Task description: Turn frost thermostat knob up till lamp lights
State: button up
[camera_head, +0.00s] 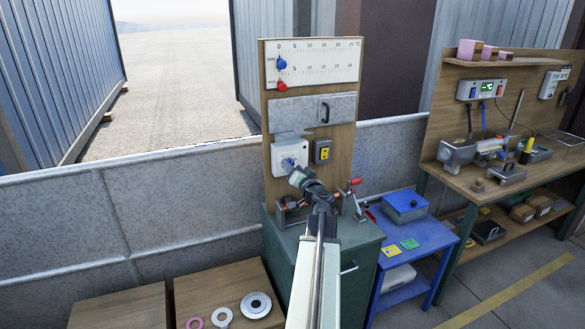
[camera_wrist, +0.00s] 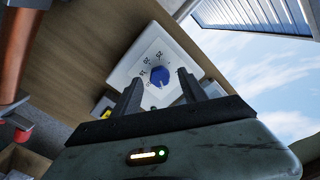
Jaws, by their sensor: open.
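The frost thermostat is a white box (camera_head: 279,152) on the upright wooden board, above the green cabinet. In the wrist view its white face (camera_wrist: 148,62) carries a number scale around a blue knob (camera_wrist: 159,77). The blue knob (camera_head: 288,163) also shows in the head view, just beyond my gripper (camera_head: 296,177). In the wrist view my gripper (camera_wrist: 158,85) is open, with one finger on each side of the knob in the picture. I cannot tell whether the fingers reach the knob. I cannot make out a lit lamp on the thermostat.
A yellow-and-dark box (camera_head: 323,151) sits right of the thermostat. Above are a grey panel with a handle (camera_head: 324,111) and a scale board (camera_head: 325,60) with blue and red markers. A red-handled clamp (camera_head: 355,193) stands right of my arm. A blue table (camera_head: 420,235) is farther right.

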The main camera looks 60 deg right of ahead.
jog(key=v, duration=0.5)
jog(key=shift+s, duration=0.1)
jog(key=shift+a, duration=0.1)
